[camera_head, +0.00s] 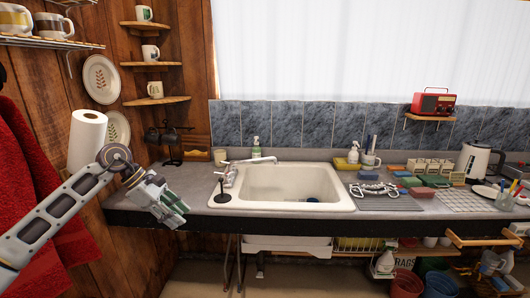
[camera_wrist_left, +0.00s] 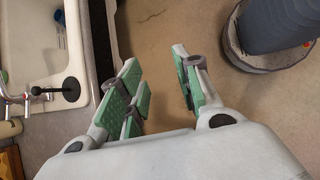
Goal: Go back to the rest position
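My left gripper (camera_head: 172,207) is in front of the counter's left end in the head view, at about the height of the counter edge. Its grey arm comes in from the left. In the left wrist view, its green-padded fingers (camera_wrist_left: 160,82) are spread apart with nothing between them, above bare floor. The counter edge and sink are left of the fingers in that view. My right gripper is in neither view.
The white sink (camera_head: 286,188) is set in the grey counter (camera_head: 200,180), right of my left gripper. A black plunger-like item (camera_head: 222,190) stands at its left rim. A paper roll (camera_head: 87,140) and red cloth (camera_head: 25,170) are at the left. Floor shows below the counter.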

